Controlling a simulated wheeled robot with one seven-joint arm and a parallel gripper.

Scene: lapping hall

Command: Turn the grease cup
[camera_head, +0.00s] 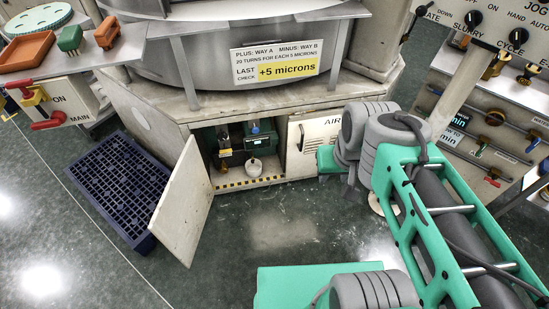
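A small pale round cup (254,166), which looks like the grease cup, sits low inside the open cabinet (247,184) under the machine. It stands in front of dark green units (232,155), one with a blue top. The far end of my arm, with my gripper (341,172), is to the right of the cabinet opening, in front of the panel marked AIR. It is apart from the cup. The grey arm joints cover much of it, and its fingers do not show clearly.
The cabinet door (184,203) stands open to the left of the opening. A dark blue grated crate (122,185) lies on the floor left of it. A yellow-and-black strip (250,182) edges the cabinet floor. A panel with knobs and levers (490,130) stands at right. The floor in front is clear.

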